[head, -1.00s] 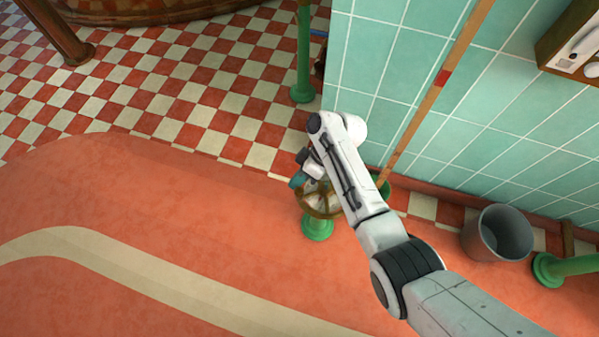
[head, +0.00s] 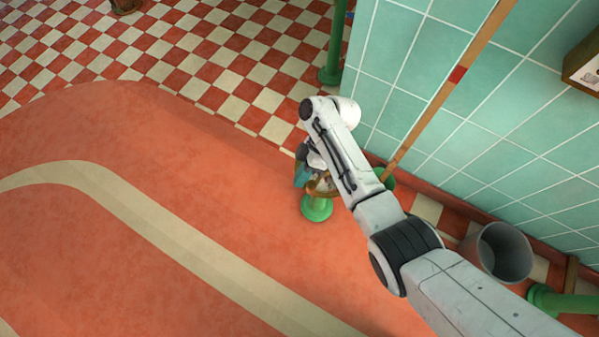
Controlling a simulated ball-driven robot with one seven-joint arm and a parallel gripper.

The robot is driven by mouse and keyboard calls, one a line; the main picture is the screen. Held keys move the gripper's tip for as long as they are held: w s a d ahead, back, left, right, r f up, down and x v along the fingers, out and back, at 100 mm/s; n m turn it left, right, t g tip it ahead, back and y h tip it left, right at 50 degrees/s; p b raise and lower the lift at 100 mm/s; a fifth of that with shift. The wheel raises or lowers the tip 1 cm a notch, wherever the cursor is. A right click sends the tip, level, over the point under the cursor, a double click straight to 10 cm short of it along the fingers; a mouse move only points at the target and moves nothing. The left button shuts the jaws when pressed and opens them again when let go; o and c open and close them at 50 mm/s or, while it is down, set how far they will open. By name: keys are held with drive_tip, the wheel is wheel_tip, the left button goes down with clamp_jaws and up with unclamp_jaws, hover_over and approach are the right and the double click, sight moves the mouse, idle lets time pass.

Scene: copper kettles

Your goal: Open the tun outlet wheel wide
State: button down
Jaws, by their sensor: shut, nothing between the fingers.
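The outlet wheel (head: 318,186) is a brass-brown handwheel on a short green pedestal (head: 317,208), in the middle of the head view. My arm covers much of the wheel, so its spokes and how far it is turned cannot be made out. My gripper (head: 302,176), with teal finger parts, is at the left side of the wheel's rim and points down. It is shut with nothing held. Whether the fingers touch the rim cannot be told from this angle.
A green-tiled wall (head: 480,110) rises at the right, with a long wooden pole (head: 448,90) leaning against it. A grey bucket (head: 500,252) and a green pipe (head: 560,300) stand at the lower right. A green post (head: 334,45) stands behind. The orange floor at left is clear.

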drive_tip(key=shift+s+d+n, duration=0.35)
drive_tip(key=shift+n, duration=0.25)
idle(0.3)
